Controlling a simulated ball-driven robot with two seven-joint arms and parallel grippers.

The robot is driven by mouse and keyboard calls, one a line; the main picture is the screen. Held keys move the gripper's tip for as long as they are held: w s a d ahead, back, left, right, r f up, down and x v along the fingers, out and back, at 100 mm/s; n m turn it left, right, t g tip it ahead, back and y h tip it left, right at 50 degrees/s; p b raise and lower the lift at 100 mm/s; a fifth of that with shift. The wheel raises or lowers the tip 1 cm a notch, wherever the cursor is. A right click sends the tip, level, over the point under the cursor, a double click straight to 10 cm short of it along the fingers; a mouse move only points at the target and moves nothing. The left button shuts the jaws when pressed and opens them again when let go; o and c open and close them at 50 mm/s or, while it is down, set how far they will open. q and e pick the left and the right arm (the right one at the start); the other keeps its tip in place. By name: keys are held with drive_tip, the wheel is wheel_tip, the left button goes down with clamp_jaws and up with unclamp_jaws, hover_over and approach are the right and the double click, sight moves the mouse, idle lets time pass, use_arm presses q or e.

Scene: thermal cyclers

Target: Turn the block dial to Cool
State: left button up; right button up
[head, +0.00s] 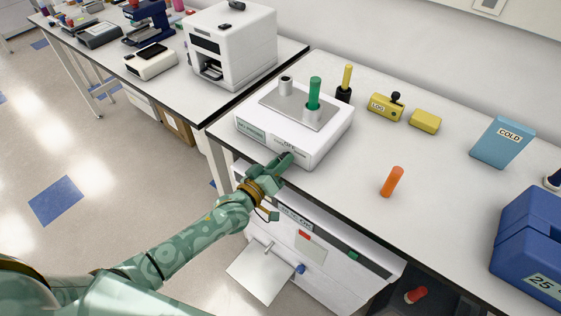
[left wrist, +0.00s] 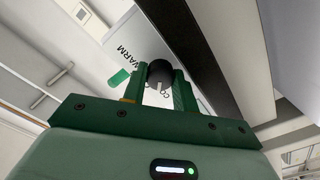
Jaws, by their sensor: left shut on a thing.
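The white block unit (head: 315,150) stands at the near left corner of the bench, with a metal plate on top and labels on its front face. My left gripper (head: 287,160) is at that front face and hides the dial in the head view. In the left wrist view, the black dial (left wrist: 159,74) sits between the two fingers of my left gripper (left wrist: 160,88), which are shut on it. The word WARM shows to the left of the dial, and letters starting with CO show just below it, partly covered. I cannot tell which way the dial points. My right gripper is not in view.
A green tube (head: 314,92) stands in the block's plate. Behind are a yellow tube (head: 347,77) in a black holder and yellow boxes. An orange tube (head: 391,181), a blue COLD box (head: 502,142) and a dark blue case (head: 530,240) lie to the right.

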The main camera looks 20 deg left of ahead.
use_arm(q)
drive_tip(key=o, duration=1)
drive_tip(key=shift+c, duration=0.2)
drive_tip(key=shift+f, duration=0.2)
